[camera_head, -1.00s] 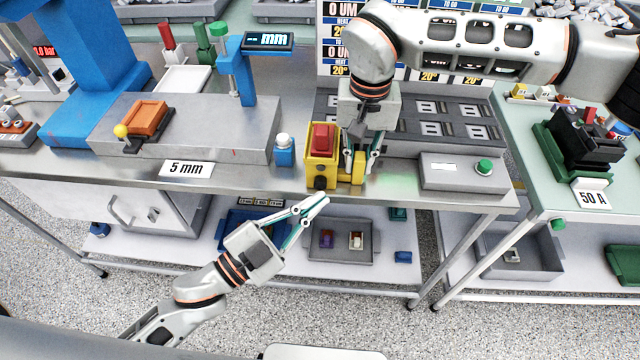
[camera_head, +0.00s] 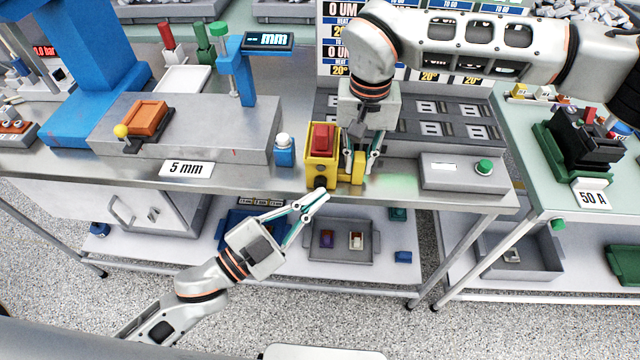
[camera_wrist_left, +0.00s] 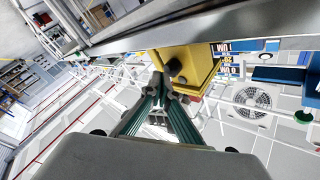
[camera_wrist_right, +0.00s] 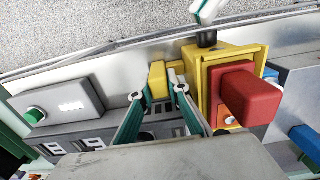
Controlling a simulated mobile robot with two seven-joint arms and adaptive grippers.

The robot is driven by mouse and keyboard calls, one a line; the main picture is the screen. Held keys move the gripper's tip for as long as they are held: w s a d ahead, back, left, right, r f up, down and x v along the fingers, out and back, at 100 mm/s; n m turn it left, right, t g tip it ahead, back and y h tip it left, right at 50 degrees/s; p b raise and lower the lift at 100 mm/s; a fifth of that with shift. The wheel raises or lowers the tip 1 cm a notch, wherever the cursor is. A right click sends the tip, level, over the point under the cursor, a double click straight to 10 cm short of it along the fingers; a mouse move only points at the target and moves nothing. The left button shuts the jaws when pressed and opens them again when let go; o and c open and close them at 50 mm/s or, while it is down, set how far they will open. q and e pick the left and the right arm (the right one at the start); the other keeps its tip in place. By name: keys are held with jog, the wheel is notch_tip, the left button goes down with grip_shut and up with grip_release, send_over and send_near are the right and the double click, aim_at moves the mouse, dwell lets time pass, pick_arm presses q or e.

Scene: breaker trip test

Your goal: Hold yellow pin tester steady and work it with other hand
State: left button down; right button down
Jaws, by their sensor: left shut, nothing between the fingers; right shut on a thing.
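The yellow pin tester (camera_head: 317,172) stands at the bench's front edge, with a red block (camera_head: 322,138) on its upper part and a black knob (camera_head: 320,183) low on its front. My right gripper (camera_head: 359,165) is shut on the tester's yellow side lug (camera_wrist_right: 157,78), coming from above. My left gripper (camera_head: 324,194) is shut and empty, its tips just below and in front of the black knob. In the right wrist view its tips (camera_wrist_right: 207,12) show close to the knob (camera_wrist_right: 206,38); I cannot tell whether they touch.
A grey box with a green button (camera_head: 484,167) stands right of the tester. A blue post with a white top (camera_head: 284,150) stands close on its left. The bench's front edge runs just above my left gripper; bins (camera_head: 341,240) sit on the shelf below.

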pick_arm(q)
jog(key=shift+w, duration=0.55)
dwell(0.7)
jog(key=shift+s, duration=1)
jog(key=shift+s, duration=2.5)
pick_arm(e)
jog(key=c, duration=1.8)
grip_release()
jog(key=shift+c, duration=0.2)
jog(key=shift+r, duration=0.1)
